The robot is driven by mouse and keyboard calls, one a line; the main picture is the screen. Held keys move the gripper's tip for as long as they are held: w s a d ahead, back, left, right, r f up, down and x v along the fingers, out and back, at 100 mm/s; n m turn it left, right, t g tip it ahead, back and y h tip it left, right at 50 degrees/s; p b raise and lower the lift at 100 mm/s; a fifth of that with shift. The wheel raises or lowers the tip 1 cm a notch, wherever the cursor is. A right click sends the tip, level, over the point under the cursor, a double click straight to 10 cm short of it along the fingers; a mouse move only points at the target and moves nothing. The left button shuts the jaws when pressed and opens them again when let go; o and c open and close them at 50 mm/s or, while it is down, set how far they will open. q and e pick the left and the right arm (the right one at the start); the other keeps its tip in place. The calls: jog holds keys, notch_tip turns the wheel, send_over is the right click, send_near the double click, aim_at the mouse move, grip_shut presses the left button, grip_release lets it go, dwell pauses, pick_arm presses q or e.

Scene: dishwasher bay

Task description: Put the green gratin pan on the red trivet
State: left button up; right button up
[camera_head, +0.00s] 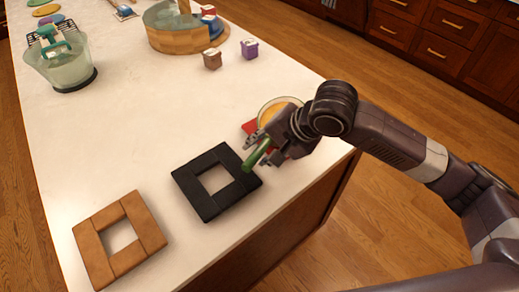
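My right gripper (264,150) is low over the counter's right edge, beyond the black trivet. A green bar-shaped part of the green gratin pan (257,153) shows between its fingers. I cannot tell whether the fingers are shut on it. The red trivet (249,127) shows only as a small red corner left of the hand; the gripper hides most of it. A round dish with a yellow-orange inside (279,108) shows just behind the hand; I cannot tell whether it belongs to the pan. Whether the pan touches the trivet is hidden. My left gripper is not in view.
A black square trivet (188,183) and a brown one (92,249) lie along the near edge. Two small boxes (212,59) (249,48), a wood-and-glass container (178,38) and a clear tub (64,68) stand farther back. The counter's middle is clear.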

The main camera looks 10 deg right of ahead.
jog(key=shift+r, duration=0.1)
jog(key=v, duration=1.2)
